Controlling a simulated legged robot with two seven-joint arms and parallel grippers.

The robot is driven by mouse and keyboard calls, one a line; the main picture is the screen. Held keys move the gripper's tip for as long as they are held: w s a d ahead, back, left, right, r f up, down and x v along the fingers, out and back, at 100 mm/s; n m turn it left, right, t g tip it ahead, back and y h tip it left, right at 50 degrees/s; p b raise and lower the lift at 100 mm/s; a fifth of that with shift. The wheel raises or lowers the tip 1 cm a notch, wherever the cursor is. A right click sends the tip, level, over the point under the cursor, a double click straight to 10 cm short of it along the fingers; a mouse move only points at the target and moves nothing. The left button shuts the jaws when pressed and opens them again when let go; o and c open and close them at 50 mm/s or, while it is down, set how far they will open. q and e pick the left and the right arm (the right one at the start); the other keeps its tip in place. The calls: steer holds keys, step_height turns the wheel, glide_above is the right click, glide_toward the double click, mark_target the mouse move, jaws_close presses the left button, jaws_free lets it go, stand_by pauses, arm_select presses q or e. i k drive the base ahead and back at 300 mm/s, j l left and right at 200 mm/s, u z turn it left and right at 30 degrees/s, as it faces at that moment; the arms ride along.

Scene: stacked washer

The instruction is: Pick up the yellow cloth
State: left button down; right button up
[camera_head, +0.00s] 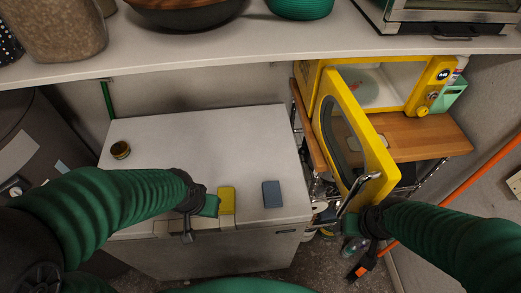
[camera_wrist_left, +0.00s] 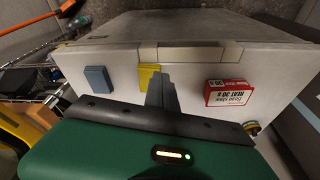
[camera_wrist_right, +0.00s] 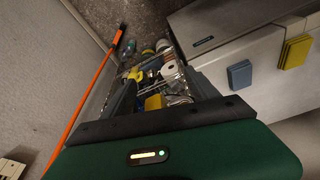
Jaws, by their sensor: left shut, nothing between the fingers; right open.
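The yellow cloth (camera_head: 227,200) is a small folded rectangle on the pale chest top, near its front edge. It also shows in the left wrist view (camera_wrist_left: 148,76) and the right wrist view (camera_wrist_right: 295,52). My left gripper (camera_wrist_left: 158,80) is shut and empty, right beside the cloth and overlapping its edge in the left wrist view. I cannot tell whether they touch. In the head view its fingertips are hard to make out.
A blue cloth (camera_head: 272,194) lies right of the yellow one. A red box (camera_wrist_left: 228,93) and a small jar (camera_head: 120,150) also stand on the chest top. An open yellow microwave door (camera_head: 372,130) is close to my right arm. A shelf (camera_head: 200,62) overhangs the back.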

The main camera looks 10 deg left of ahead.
mark_target(227, 194)
steer(key=k+l, duration=0.15)
steer(key=i+l+u, duration=0.1)
steer(key=l+u, duration=0.4)
steer(key=l, duration=0.6)
steer(key=i+l+u, duration=0.15)
steer(key=l, duration=0.15)
steer(key=k+j, duration=0.05)
